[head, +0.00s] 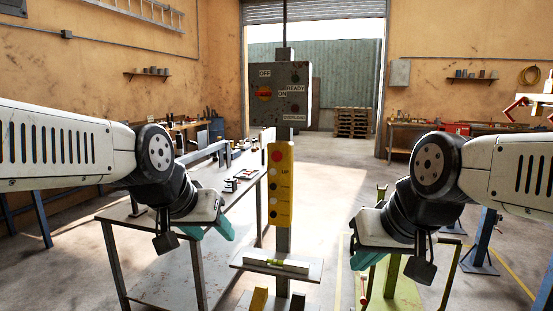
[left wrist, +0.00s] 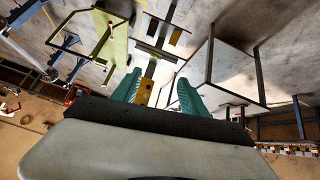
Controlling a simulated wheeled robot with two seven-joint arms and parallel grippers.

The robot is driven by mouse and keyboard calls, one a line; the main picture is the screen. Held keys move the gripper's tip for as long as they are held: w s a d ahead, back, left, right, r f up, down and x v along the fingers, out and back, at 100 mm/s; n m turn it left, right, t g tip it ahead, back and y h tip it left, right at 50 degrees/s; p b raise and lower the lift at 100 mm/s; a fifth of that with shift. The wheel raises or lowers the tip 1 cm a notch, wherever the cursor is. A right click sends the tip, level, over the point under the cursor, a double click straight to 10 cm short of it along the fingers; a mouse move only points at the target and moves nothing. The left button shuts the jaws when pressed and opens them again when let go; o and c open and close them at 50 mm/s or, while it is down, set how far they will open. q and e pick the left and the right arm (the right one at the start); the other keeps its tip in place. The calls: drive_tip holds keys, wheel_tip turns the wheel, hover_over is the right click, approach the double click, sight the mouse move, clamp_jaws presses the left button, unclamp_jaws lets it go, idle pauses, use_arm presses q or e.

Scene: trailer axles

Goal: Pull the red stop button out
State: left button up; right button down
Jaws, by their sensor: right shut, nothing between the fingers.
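The red stop button (head: 277,156) is at the top of a yellow control box (head: 281,215) on a grey post in the middle of the head view. Whether it is pressed in or out cannot be told. My left gripper (head: 208,231) is left of the box, apart from it. In the left wrist view its teal fingers (left wrist: 158,94) are spread with nothing held, and part of the yellow box (left wrist: 147,92) shows between them, farther off; the button cannot be made out there. My right gripper (head: 366,259) is right of the post, shut and empty, its fingers partly hidden.
A grey switch box (head: 281,92) with an orange-yellow switch is above the yellow box. A shelf with a spirit level (head: 276,262) juts out below. A workbench (head: 160,247) stands left, a green-yellow frame (head: 420,282) right. Space beside the yellow box is free.

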use_arm(q)
drive_tip(key=shift+o, duration=0.2)
drive_tip(key=w+d+r+m+t, duration=0.1)
drive_tip(key=w+d+r+t, duration=0.1)
drive_tip(key=w, duration=0.9)
drive_tip(key=w+d+r+m+t, duration=0.1)
drive_tip(key=w+d+t, duration=0.1)
drive_tip(key=w, duration=0.9)
drive_tip(key=shift+d+r+m+t+h, duration=0.25)
drive_tip(key=shift+r+m+t+h, duration=0.05)
drive_tip(key=shift+r+m+t, duration=0.1)
drive_tip(key=m+t+h, duration=0.2)
drive_tip(key=t, duration=0.3)
approach(277, 156)
drive_tip(key=x, duration=0.8)
drive_tip(key=shift+w, duration=0.1)
clamp_jaws()
